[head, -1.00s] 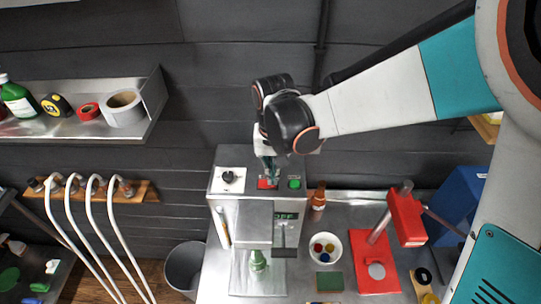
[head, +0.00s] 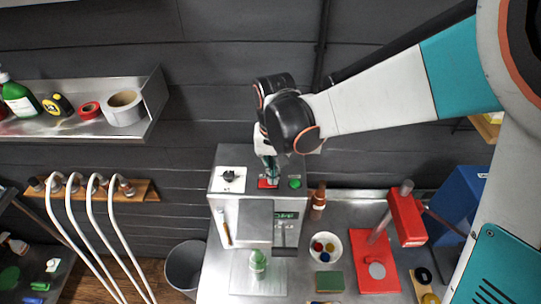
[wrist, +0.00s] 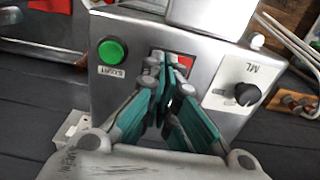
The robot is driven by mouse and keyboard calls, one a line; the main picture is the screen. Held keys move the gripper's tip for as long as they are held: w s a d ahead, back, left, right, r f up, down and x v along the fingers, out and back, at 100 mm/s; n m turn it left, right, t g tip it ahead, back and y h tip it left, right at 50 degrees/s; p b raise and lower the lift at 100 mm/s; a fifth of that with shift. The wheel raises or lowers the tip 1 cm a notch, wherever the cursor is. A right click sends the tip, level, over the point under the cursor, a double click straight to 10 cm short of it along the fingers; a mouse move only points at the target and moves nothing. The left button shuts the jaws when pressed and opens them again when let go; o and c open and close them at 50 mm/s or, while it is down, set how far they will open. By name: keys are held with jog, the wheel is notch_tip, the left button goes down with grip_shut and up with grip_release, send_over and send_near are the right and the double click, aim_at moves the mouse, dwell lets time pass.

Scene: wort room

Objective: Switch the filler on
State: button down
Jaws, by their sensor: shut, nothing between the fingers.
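The filler (head: 240,207) is a grey metal box machine on the steel bench. On its top are a black knob (head: 228,176) on a white plate, a red switch (head: 268,184) and a green button (head: 295,183). The wrist view shows the green button (wrist: 112,51) labelled START, the knob (wrist: 243,93) marked ML, and part of the red switch (wrist: 186,61) behind my fingers. My gripper (head: 269,178) is shut and empty, its fingertips at the red switch. I cannot tell whether they touch it. A small display (head: 286,216) on the front shows green characters, too small to read.
A green bottle (head: 257,262) stands under the filler's spout. To the right are a brown bottle (head: 318,198), a white bowl of caps (head: 325,236) and a red capper (head: 375,262). White curved pipes (head: 97,220) and a grey bin (head: 184,266) are left.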

jog(key=shift+f+b, duration=0.95)
jog(key=shift+f, duration=0.1)
dwell(0.9)
jog(key=shift+r+p, duration=2)
jog(key=shift+r, duration=1.55)
jog(key=shift+s, duration=0.1)
